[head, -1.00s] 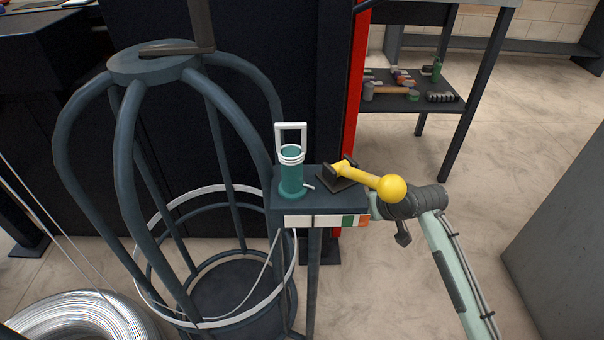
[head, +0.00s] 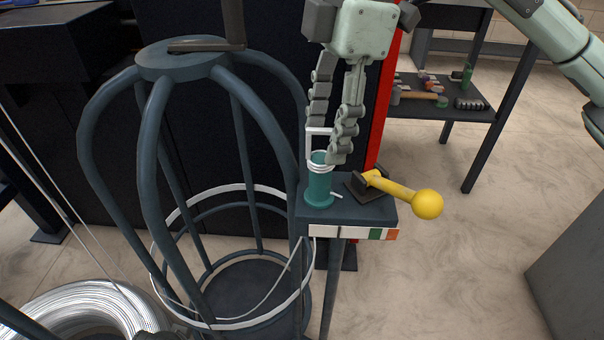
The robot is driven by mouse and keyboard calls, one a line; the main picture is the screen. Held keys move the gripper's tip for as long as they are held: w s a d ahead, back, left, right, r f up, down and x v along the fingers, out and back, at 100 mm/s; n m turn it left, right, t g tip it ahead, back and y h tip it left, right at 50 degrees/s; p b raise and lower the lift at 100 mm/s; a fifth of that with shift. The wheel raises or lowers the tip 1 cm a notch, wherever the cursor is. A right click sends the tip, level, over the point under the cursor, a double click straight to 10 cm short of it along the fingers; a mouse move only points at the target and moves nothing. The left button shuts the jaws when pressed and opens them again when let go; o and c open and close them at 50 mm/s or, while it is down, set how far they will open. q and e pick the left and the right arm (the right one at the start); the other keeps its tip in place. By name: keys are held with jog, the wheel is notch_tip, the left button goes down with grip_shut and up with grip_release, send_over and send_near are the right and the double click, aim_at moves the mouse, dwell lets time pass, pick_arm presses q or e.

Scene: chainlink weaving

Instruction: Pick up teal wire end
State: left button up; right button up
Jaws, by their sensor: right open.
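A teal cylinder (head: 319,187) stands upright on a small dark stand (head: 345,209). White wire (head: 319,163) is looped around its upper part, and a short white wire end (head: 336,195) sticks out at its lower right. A white rectangular handle rises at its top, now partly hidden behind my fingers. My right gripper (head: 327,140) hangs from above with its jointed fingers pointing down at the cylinder's top. Its fingers are apart; the right one overlaps the cylinder's upper edge in the picture, and I cannot tell whether it touches.
A yellow-knobbed lever (head: 427,204) stands on the stand's right side. A dark barred wire cage (head: 150,130) is at left, with a coil of wire (head: 85,312) at lower left. A shelf (head: 465,112) with tools is behind.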

aim_at(321, 173)
notch_tip(321, 173, down, 4)
jog(key=shift+s+r, duration=0.1)
jog(key=shift+r, duration=0.15)
jog(key=f, duration=0.4)
jog(key=shift+a, duration=0.25)
grip_shut()
